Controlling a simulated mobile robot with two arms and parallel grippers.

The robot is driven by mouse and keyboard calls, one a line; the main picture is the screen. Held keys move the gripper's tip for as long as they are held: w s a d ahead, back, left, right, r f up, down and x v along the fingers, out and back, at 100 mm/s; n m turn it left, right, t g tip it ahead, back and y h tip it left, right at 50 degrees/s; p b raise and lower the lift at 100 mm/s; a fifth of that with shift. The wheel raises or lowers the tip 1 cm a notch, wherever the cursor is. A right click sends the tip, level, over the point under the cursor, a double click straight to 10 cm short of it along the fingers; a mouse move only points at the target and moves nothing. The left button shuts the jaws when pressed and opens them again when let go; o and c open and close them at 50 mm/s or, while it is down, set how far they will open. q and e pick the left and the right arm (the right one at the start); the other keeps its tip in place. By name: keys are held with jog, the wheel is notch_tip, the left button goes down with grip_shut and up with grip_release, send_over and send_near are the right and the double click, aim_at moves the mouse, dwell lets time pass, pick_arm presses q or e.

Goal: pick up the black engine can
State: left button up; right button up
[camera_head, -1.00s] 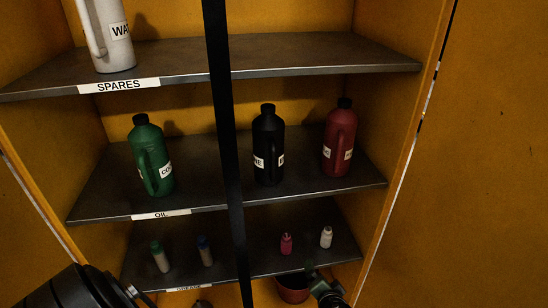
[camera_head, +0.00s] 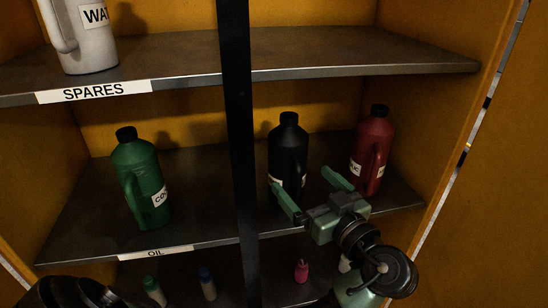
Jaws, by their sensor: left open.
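The black engine can (camera_head: 288,148) stands upright on the middle shelf (camera_head: 205,195), labelled OIL, just right of the dark vertical post. The left finger covers part of the can's white label. I cannot tell how much depth lies between fingertips and can.
A dark post (camera_head: 237,140) runs down in front of the shelves. A red can (camera_head: 372,150) stands close to the right, a green can (camera_head: 141,180) to the left. The SPARES shelf (camera_head: 330,60) overhangs, holding a white jug (camera_head: 85,40). Small bottles stand below.

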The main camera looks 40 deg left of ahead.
aim_at(291, 166)
pick_arm(q)
jog(key=x, duration=0.1)
jog(key=p+x, duration=0.1)
jog(key=x, duration=0.1)
jog(key=shift+w+a+r+p, duration=0.15)
jog(key=shift+r+p, duration=0.15)
jog(key=x, duration=0.2)
jog(key=p+x, duration=0.1)
jog(key=shift+w+a+f, duration=0.25)
jog(key=shift+w+f, duration=0.05)
jog(key=shift+f, duration=0.05)
jog(key=shift+a, duration=0.15)
jog(key=shift+f, duration=0.1)
jog(key=c, duration=1.3)
jog(key=shift+c, duration=0.9)
pick_arm(e)
jog(key=r, duration=0.1)
jog(key=d, duration=0.1)
jog(key=r, duration=0.1)
jog(key=shift+s+d+r, duration=0.2)
jog(key=shift+s+r, duration=0.05)
jog(key=shift+r, duration=0.05)
